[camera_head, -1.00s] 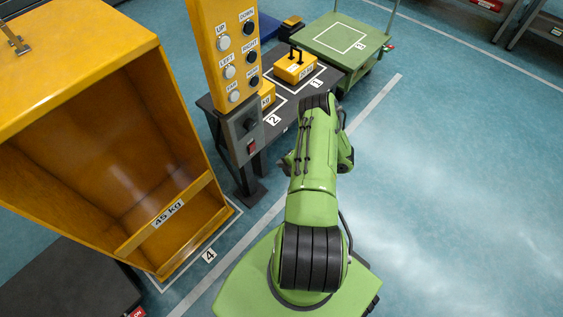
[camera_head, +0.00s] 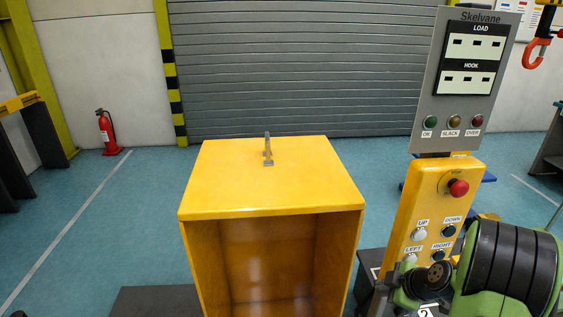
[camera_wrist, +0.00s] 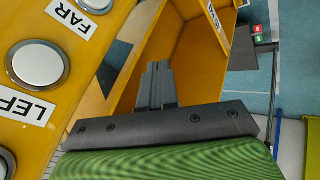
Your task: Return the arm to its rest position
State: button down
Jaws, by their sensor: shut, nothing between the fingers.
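My green arm (camera_head: 510,265) fills the lower right corner of the head view, folded close beside the yellow control pedestal, and hides its lower part. I cannot make out my gripper in the head view. In the wrist view my gripper (camera_wrist: 158,82) shows as dark fingers close together beyond a dark bracket, shut with nothing between them. The yellow panel (camera_wrist: 20,110) with its white LEFT and FAR buttons is close on the left of the wrist view. The yellow bin shows behind the fingers.
The open yellow bin (camera_head: 270,180) with a metal lug on top stands in the centre. The control pedestal (camera_head: 418,200) carries a grey Skelvane display (camera_head: 465,75) and a red stop button (camera_head: 458,188). A grey shutter closes the back.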

jog(key=s+a+r+m+p, duration=0.2)
jog(key=s+a+r+m, duration=0.15)
jog(key=a+r, duration=0.6)
jog(key=s+a+r+m+h+p, duration=0.1)
jog(key=s+r+m, duration=0.4)
jog(key=s, duration=0.5)
jog(key=s+a+r+m+g+h+p, duration=0.1)
jog(key=s+a+r+m+p, duration=0.1)
jog(key=s+r, duration=0.6)
jog(key=s+a+m, duration=0.1)
jog(key=s+m, duration=0.1)
jog(key=s, duration=0.1)
jog(key=shift+a+r+m+h, duration=0.25)
jog(key=shift+a+m+h, duration=0.1)
jog(key=shift+h, duration=0.05)
